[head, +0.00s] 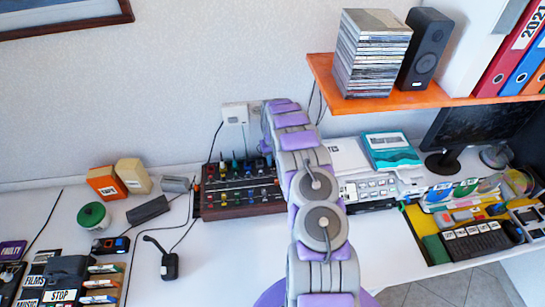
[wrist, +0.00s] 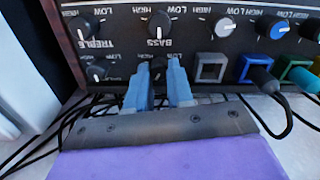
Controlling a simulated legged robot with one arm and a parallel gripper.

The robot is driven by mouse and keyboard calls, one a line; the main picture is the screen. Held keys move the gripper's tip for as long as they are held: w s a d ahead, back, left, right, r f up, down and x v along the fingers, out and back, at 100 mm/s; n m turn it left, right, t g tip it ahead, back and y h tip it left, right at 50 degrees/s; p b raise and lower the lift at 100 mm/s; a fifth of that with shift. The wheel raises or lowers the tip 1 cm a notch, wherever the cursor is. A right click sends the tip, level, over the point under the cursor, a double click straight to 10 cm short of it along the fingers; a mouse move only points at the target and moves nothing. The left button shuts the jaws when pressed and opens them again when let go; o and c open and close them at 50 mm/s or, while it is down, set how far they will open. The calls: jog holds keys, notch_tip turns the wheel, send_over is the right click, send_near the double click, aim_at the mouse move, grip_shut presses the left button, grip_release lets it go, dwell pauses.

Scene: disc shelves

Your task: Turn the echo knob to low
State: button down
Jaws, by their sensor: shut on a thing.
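The mixer box (head: 243,208), dark with a wooden edge and rows of knobs, stands on the desk in the head view; my arm partly covers it. In the wrist view, my gripper (wrist: 158,72) has its two blue fingers on either side of a small dark knob (wrist: 158,62) in the row below the BASS knob (wrist: 160,22), shut on it. No echo label is readable; the fingers cover the area around the held knob. LOW and HIGH marks show around the neighbouring knobs. The gripper is hidden in the head view.
A knob (wrist: 96,73) sits left of the fingers under TREBLE. Black cables run under the gripper. An orange shelf (head: 440,98) is at upper right.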

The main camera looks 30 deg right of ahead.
jog(key=shift+n, duration=0.9)
jog(key=c, duration=1)
grip_release()
